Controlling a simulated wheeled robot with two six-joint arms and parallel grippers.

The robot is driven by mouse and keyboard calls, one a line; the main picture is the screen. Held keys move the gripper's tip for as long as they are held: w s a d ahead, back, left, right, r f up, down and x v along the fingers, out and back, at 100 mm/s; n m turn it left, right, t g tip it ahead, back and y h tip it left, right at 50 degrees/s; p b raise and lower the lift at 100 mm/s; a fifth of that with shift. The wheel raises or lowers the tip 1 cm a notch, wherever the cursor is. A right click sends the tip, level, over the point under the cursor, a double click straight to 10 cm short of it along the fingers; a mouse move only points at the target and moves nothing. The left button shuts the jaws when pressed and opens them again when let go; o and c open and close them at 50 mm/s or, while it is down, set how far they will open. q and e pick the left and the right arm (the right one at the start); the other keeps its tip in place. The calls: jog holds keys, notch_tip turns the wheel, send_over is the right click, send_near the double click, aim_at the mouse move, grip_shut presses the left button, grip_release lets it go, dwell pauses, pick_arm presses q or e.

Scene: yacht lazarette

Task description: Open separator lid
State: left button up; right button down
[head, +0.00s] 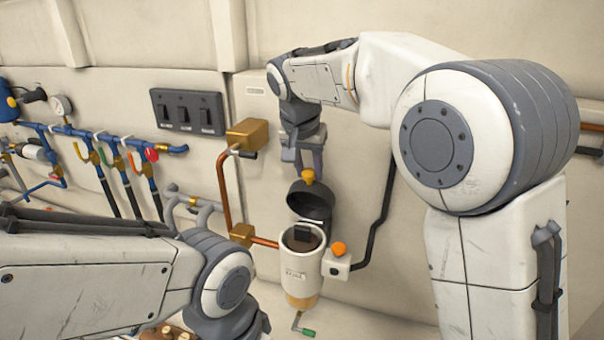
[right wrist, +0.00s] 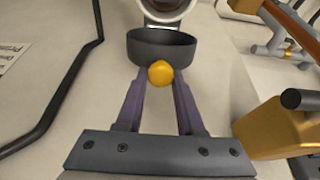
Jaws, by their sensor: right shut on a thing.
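The separator (head: 298,272) is a white cylinder with an amber bottom, mounted on the wall in the middle of the head view. Its dark grey lid (head: 311,203) is swung up, tilted above the rear of the rim, so the dark inside shows. The lid also shows in the right wrist view (right wrist: 165,48), with part of the white separator (right wrist: 168,10) beyond it. My right gripper (head: 308,172) is shut on the lid's yellow knob (right wrist: 160,73), which sits between the fingertips. My left arm shows at the lower left, but its gripper is out of view.
A copper pipe (head: 222,195) and a brass box (head: 249,134) are left of the separator. A small box with an orange button (head: 338,249) is at its right side. A black hose (head: 384,215) runs on the wall. A switch panel (head: 187,112) and blue piping are further left.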

jog(key=w, duration=0.1)
jog(key=w+d+p, duration=0.1)
jog(key=w, duration=0.1)
jog(key=shift+w+d, duration=0.3)
jog(key=shift+w, duration=0.05)
jog(key=shift+w+d+f+p, duration=0.15)
jog(key=shift+w+p, duration=0.05)
jog(key=shift+w, duration=0.15)
jog(key=shift+w+d+f+p, duration=0.1)
jog(key=shift+w+d+p, duration=0.1)
jog(key=shift+w, duration=0.15)
jog(key=c, duration=0.6)
grip_release()
jog(key=shift+o, duration=0.2)
jog(key=shift+a, duration=0.1)
jog(key=shift+r, duration=0.1)
